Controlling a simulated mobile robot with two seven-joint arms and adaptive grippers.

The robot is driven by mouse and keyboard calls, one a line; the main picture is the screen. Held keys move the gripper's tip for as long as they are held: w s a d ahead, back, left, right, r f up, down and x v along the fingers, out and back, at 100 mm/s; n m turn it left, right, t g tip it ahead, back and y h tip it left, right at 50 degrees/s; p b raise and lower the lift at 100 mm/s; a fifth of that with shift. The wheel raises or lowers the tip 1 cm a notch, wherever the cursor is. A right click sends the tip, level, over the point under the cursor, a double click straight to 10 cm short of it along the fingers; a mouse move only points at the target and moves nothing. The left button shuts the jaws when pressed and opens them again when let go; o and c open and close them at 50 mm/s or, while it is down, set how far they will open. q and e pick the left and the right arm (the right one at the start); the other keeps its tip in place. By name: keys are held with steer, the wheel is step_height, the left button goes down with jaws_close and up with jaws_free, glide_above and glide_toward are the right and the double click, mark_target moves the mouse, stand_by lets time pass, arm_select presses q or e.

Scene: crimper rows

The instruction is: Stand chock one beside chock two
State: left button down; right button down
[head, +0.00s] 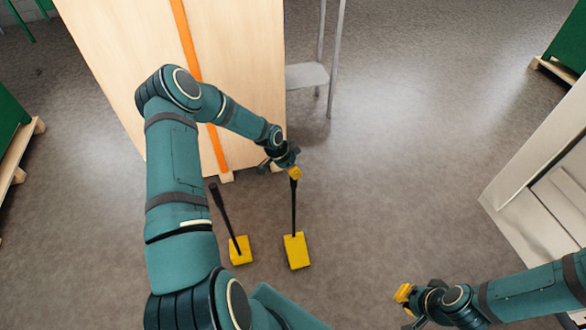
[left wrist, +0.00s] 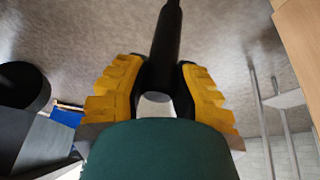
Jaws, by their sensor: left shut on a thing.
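Two chocks show in the head view, each a yellow block with a long black handle; I see no marks that tell which is chock one. My left gripper (head: 295,173) is shut on the top of the handle of the right-hand chock (head: 297,251). In the left wrist view the black handle (left wrist: 166,42) runs between the yellow fingers. I cannot tell whether its block touches the floor. The other chock (head: 240,250) stands on the floor just to the left, its handle leaning left. My right gripper (head: 404,294) is apart from both at the lower right, its jaw opening unclear.
A large wooden crate (head: 245,60) with an orange strap stands behind the chocks. A grey metal frame (head: 308,75) is beside it. A pale cabinet (head: 540,185) stands at the right. The floor (head: 390,190) between the chocks and the cabinet is clear.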

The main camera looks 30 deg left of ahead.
arm_select(q)
steer(key=shift+w, duration=0.15)
steer(key=c, duration=0.8)
jaws_free()
steer(key=v, duration=1.2)
steer(key=s+d+f+n+h, duration=0.1)
steer(key=s+d+f, duration=0.15)
steer(key=d, duration=0.75)
steer(key=s+d+f+n+h, duration=0.1)
steer(key=s+d+f+n, duration=0.15)
steer(key=d, duration=0.75)
steer(key=s+d+f+n, duration=0.1)
steer(key=s+d, duration=0.2)
steer(key=s, duration=0.1)
steer(key=s+d+f+n+g, duration=0.1)
steer(key=s+d, duration=0.2)
steer(key=s, duration=0.1)
steer(key=s+d+f+n+y, duration=0.1)
steer(key=s+d+n, duration=0.1)
steer(key=s+d, duration=0.1)
steer(key=shift+s+d+g, duration=0.25)
steer(key=shift+s+g, duration=0.05)
steer(key=shift+s, duration=0.45)
